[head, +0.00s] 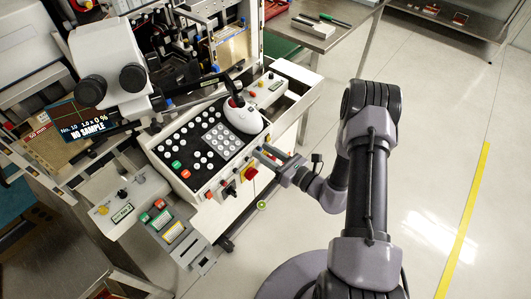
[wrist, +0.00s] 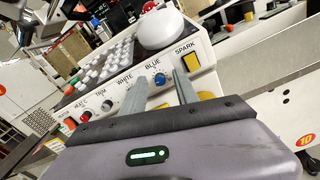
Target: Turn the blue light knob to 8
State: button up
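In the wrist view, the blue knob (wrist: 159,79) sits on the sloping white front panel under the word BLUE. Its dial marks are too small to read, so its setting cannot be told. My gripper (wrist: 159,76) is open, with one grey finger on each side of the knob in the picture. No contact with the knob shows. In the head view, my gripper (head: 262,156) is at the right front of the white console (head: 160,152). I cannot make out the blue knob there.
WHITE, TRIM and HEAT labels mark controls left of the blue knob. A yellow square (wrist: 192,61) under SPARK sits close to its right. A white rounded device (head: 242,117) stands on the console beside the keys. The floor to the right is clear.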

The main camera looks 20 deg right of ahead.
grip_shut()
jog(key=shift+m, duration=0.3)
